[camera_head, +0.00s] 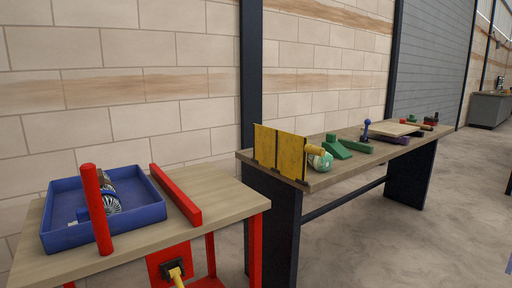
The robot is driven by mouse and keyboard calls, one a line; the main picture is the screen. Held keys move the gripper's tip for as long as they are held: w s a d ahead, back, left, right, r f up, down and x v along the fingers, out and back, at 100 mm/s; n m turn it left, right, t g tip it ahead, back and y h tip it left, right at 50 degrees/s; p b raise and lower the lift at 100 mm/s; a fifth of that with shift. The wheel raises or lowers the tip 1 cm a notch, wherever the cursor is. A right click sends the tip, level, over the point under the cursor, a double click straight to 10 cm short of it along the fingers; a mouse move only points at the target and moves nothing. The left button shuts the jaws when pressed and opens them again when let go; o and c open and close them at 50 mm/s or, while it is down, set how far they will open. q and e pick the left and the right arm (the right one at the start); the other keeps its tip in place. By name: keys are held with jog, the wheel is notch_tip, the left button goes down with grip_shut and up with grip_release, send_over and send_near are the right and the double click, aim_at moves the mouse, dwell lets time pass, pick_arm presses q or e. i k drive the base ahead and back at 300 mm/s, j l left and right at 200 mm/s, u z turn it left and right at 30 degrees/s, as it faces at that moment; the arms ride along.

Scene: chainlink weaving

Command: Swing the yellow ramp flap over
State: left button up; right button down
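A yellow panel (279,152), which looks like the ramp flap, stands upright at the near left end of the long bench (340,171). Dark vertical strips run across it. A short yellow cylinder (315,149) sticks out from its right side; I cannot tell whether it is a handle. Neither of my grippers is in view.
A nearer table (227,197) holds a blue tray (150,212) with a wire coil (112,199), a red post (97,208) and a red bar (175,195). Behind the panel are a pale green round object (321,162) and green blocks (338,148). Floor at right is clear.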

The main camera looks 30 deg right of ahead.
aim_at(284, 153)
jog(key=z, duration=1.2)
